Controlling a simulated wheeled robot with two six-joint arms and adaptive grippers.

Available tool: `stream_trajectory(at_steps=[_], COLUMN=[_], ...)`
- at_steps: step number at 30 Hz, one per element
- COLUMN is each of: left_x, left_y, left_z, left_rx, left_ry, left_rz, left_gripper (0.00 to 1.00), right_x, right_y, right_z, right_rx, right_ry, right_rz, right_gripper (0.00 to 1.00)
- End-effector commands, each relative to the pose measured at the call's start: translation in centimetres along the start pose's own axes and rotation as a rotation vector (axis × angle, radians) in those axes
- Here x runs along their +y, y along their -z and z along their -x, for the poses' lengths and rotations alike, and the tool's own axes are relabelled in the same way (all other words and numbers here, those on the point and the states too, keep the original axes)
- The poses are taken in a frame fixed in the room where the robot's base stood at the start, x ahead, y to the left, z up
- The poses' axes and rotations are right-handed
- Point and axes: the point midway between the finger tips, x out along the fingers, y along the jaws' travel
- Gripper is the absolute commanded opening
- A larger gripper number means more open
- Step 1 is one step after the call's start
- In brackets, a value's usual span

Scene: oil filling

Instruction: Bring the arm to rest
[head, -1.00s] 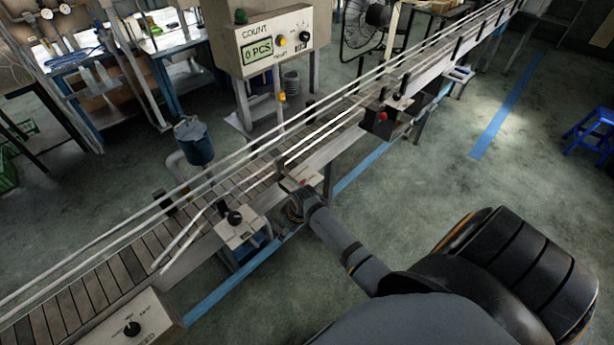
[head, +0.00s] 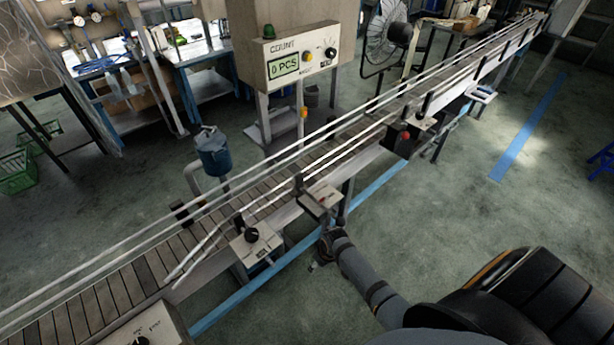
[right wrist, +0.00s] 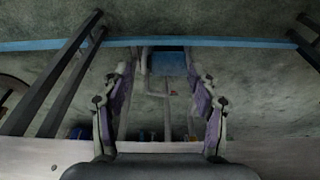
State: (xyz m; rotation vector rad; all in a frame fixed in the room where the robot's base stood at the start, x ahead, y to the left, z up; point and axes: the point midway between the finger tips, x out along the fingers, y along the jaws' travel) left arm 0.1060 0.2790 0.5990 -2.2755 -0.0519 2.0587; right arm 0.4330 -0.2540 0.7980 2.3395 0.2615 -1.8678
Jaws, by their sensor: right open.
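My right arm comes in from the lower right of the head view, and its gripper (head: 322,258) hangs beside the near edge of the conveyor, just below a small control box. Its fingers are small and partly hidden there. In the right wrist view the right gripper (right wrist: 161,100) has its two fingers wide apart, with nothing held between them. My left gripper is not in view.
The conveyor (head: 95,290) runs diagonally from lower left to upper right, with small control boxes (head: 257,245) along its near side. A counter box (head: 295,65) reading 0 PCS stands behind it. Open floor (head: 440,210) lies to the right.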

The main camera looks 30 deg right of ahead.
Motion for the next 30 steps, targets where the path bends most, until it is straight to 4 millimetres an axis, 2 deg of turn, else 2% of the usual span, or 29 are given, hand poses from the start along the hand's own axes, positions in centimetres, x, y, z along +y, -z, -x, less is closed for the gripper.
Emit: stream_trajectory(at_steps=[5, 8, 11, 12, 14, 15, 18, 21, 24, 25, 27, 30], left_x=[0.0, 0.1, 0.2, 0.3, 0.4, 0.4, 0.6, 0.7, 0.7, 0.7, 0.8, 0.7], left_y=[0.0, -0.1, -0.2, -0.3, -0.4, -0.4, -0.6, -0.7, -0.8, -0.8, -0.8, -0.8], left_z=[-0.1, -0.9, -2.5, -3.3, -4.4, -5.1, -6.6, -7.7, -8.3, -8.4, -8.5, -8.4], left_rx=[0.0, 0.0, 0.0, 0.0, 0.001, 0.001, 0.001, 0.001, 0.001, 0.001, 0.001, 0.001], left_ry=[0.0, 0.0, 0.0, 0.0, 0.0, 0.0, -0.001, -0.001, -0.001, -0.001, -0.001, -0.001], left_rz=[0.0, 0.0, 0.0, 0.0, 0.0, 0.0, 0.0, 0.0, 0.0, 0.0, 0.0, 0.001], left_gripper=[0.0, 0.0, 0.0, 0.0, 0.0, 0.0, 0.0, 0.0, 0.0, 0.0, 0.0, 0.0], right_x=[0.0, -0.1, -0.2, -0.4, -0.8, -1.1, -2.1, -3.2, -4.2, -4.4, -4.7, -4.8], right_y=[-0.1, -2.2, -7.2, -10.0, -14.5, -17.6, -25.1, -31.4, -35.5, -36.3, -37.6, -38.0], right_z=[-0.2, -2.4, -7.3, -9.5, -12.7, -14.5, -17.9, -19.8, -20.5, -20.6, -20.6, -20.6], right_rx=[-0.001, -0.016, -0.044, -0.056, -0.073, -0.084, -0.108, -0.122, -0.129, -0.13, -0.132, -0.13], right_ry=[0.0, -0.007, -0.029, -0.041, -0.06, -0.071, -0.093, -0.104, -0.107, -0.108, -0.108, -0.108], right_rz=[-0.001, -0.018, -0.058, -0.077, -0.103, -0.119, -0.147, -0.166, -0.177, -0.179, -0.181, -0.183], right_gripper=[0.61, 0.61, 0.61, 0.61, 0.61, 0.61, 0.61, 0.61, 0.61, 0.61, 0.61, 0.61])
